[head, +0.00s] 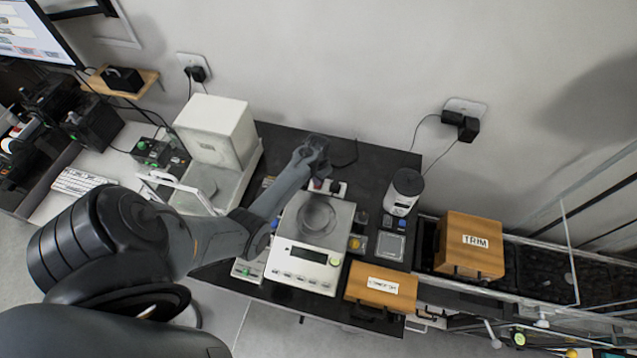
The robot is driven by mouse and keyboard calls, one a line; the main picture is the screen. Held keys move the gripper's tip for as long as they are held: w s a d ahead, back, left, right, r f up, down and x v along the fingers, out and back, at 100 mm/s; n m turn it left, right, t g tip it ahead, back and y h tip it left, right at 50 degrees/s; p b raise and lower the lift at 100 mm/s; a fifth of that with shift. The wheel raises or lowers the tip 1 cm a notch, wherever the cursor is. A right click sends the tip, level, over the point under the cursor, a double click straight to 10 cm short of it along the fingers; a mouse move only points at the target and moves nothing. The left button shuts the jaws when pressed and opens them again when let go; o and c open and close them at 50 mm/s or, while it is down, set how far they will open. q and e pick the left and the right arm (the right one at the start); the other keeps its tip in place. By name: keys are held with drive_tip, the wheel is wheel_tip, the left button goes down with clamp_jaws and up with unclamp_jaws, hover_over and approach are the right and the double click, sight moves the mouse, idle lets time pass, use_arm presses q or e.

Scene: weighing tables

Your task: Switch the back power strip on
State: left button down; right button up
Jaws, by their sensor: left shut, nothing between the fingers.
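A small white power strip (342,197) with dark plugs in it lies on the black table behind the balance, partly hidden by my arm and gripper. My left arm reaches across from the left. My left gripper (318,182) is shut and empty, pointing down at the left end of this strip. I cannot tell whether the fingertips touch it. The strip's switch and its state are too small or hidden to make out. My right gripper is not in view.
A balance (306,251) stands in front of the strip, with a wooden box (381,290) at its front right. A black-lidded canister (403,193) stands to the right. A white draft-shield balance (218,130) is to the left. The table's back strip (375,160) is mostly clear.

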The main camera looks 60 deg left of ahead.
use_arm(q)
drive_tip(key=shift+f+b, duration=0.6)
drive_tip(key=shift+f, duration=0.3)
idle(0.8)
wheel_tip(320, 180, up, 7)
drive_tip(key=p, duration=0.8)
idle(0.6)
drive_tip(key=shift+r, duration=0.15)
